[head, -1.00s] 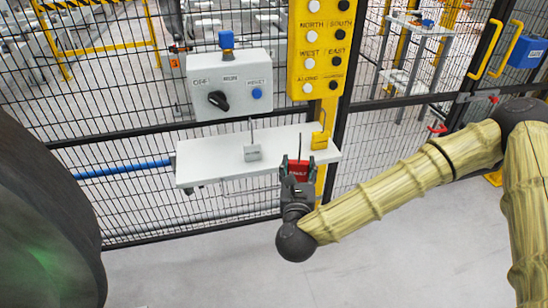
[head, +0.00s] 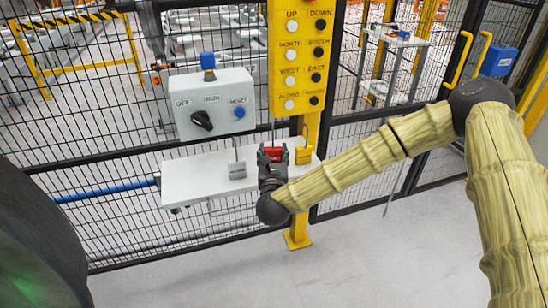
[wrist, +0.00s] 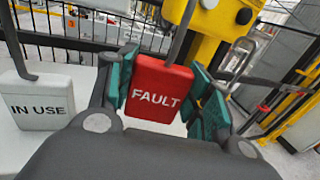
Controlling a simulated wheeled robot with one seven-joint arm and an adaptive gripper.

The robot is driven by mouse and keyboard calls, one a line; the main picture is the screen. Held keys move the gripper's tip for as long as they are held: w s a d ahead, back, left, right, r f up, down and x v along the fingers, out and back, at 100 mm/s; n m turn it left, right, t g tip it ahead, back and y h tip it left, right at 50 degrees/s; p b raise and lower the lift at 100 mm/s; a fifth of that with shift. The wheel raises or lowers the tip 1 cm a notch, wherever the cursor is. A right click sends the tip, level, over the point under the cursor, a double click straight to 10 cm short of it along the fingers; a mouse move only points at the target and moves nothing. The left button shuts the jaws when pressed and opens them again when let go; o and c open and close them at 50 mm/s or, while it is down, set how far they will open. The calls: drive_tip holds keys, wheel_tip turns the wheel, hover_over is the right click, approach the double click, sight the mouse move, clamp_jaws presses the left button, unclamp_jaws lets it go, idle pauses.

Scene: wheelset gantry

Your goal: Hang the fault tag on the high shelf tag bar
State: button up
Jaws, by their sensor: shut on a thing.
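The red fault tag (head: 276,154), a block marked FAULT with a grey hook rod rising from its top, is held in my gripper (head: 272,158). In the wrist view my gripper (wrist: 160,95) has its teal pads on both sides of the fault tag (wrist: 158,92), with the lettering facing the camera. The tag is over the white shelf (head: 195,183) in the head view, between a grey tag and a yellow one. Whether its underside clears the shelf is hard to tell. I cannot make out a high tag bar in these views.
The grey IN USE tag (wrist: 42,103) stands left of my gripper; the yellow tag (head: 304,153) is close on the right. Behind are a yellow button panel (head: 303,65) on a post, a grey switch box (head: 214,102) and black mesh fence. Open floor lies in front.

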drive_tip(key=shift+w+f, duration=0.1)
drive_tip(key=shift+w, duration=1)
drive_tip(key=shift+f+p, duration=0.45)
drive_tip(key=shift+f, duration=1.3)
drive_tip(key=shift+f, duration=0.1)
drive_tip(key=shift+f, duration=0.1)
drive_tip(key=o, duration=1)
drive_tip(key=shift+o, duration=0.2)
